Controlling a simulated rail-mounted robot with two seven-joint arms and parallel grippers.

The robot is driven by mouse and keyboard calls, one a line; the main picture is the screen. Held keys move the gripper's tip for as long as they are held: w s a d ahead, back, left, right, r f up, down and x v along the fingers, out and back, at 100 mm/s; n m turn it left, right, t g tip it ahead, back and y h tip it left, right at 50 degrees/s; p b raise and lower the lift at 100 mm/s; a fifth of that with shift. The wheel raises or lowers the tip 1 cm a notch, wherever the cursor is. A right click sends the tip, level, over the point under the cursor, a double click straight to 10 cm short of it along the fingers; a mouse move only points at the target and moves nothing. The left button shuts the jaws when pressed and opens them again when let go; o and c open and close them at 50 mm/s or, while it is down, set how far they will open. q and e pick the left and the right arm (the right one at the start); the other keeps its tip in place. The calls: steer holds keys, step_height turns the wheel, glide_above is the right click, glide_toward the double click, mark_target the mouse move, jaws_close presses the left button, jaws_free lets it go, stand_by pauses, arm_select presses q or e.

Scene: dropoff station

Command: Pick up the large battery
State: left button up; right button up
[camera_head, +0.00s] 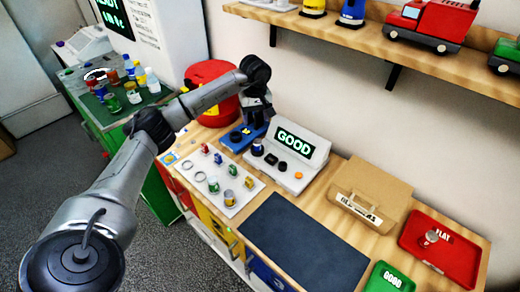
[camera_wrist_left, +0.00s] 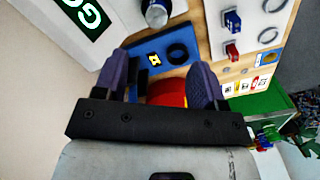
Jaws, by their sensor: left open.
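A short upright cylinder, dark blue with a pale top (camera_head: 257,147), stands at the left end of the grey tester with the GOOD screen. A silver and dark cylinder, seemingly the same one, shows at the top of the left wrist view (camera_wrist_left: 155,12). Smaller coloured cells and several cylinders stand on the white board (camera_head: 228,212). I cannot tell for certain which is the large battery. My left gripper (camera_head: 258,112) is above the blue tray (camera_head: 233,142), behind the board. Its open fingers show in the left wrist view (camera_wrist_left: 158,62), with nothing between them.
A red bin (camera_head: 212,75) stands close behind my left arm. The GOOD tester (camera_head: 290,165) is right of the gripper. A dark mat (camera_head: 300,245), brown case (camera_head: 370,190), red tray (camera_head: 460,262) and green tray (camera_head: 385,280) lie farther right. A wall shelf (camera_head: 350,38) overhangs the back.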

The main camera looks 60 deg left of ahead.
mark_target(257, 141)
arm_select(q)
steer(key=f, duration=1.2)
steer(key=shift+w+d+b, duration=0.15)
steer(key=shift+w+b, duration=0.05)
steer(key=shift+b, duration=0.2)
steer(key=c, duration=1.1)
steer(key=shift+c, duration=0.2)
steer(key=shift+r, duration=0.1)
